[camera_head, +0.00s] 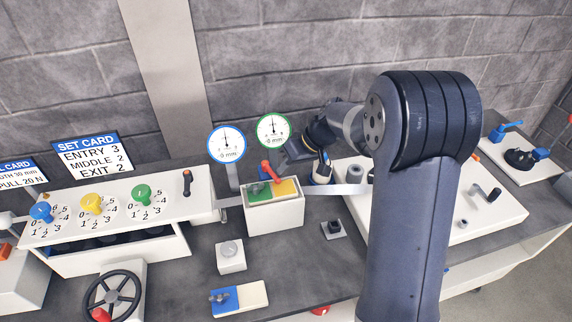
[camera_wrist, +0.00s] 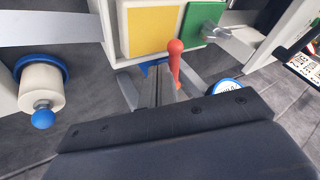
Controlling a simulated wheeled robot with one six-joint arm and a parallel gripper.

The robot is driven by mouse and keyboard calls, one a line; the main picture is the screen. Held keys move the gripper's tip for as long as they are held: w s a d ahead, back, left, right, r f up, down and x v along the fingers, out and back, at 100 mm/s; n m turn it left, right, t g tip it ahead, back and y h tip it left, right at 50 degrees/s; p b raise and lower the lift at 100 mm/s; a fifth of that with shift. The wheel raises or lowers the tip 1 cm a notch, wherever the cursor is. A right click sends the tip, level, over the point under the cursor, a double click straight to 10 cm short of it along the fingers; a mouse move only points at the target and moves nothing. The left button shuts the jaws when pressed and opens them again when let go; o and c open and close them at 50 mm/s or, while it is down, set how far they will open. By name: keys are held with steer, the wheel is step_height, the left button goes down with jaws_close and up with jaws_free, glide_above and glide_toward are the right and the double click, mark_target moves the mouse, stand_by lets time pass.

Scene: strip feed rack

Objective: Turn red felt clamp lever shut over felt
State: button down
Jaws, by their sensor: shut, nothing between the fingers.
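The white clamp box (camera_head: 274,217) stands on the bench with a green pad (camera_head: 255,190) and a yellow pad (camera_head: 286,187) on top. The red lever (camera_head: 271,171) with a ball end rises at its back edge. In the wrist view the red lever (camera_wrist: 175,62) stands near the border between the yellow pad (camera_wrist: 152,30) and the green pad (camera_wrist: 203,20). My gripper (camera_wrist: 158,78) is shut and empty, close beside the lever; I cannot tell whether it touches. In the head view my gripper (camera_head: 284,160) is behind the lever, partly hidden. Which pad is felt is unclear.
A metal strip (camera_head: 350,189) runs out from the box's right side. Two dial gauges (camera_head: 227,142) stand behind the box. A white roller with a blue knob (camera_wrist: 42,90) is left in the wrist view. A dial panel (camera_head: 100,215) stands left; bench in front is partly free.

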stand_by(0.3)
steer(key=shift+s+a+f+m+t+b, duration=0.2)
steer(key=shift+s+a+m+t+b, duration=0.15)
steer(key=shift+m+b, duration=0.45)
steer(key=shift+s+a+b, duration=0.1)
steer(key=shift+s+b, duration=0.05)
steer(key=shift+b, duration=0.4)
steer(key=shift+s+a+r, duration=0.15)
steer(key=shift+s+a, duration=0.05)
steer(key=shift+a, duration=0.05)
steer(key=shift+w, duration=0.1)
steer(key=shift+w+d+b, duration=0.3)
steer(key=shift+w+d, duration=0.15)
steer(key=shift+w, duration=0.1)
steer(key=shift+d+r, duration=0.1)
steer(key=shift+d, duration=0.05)
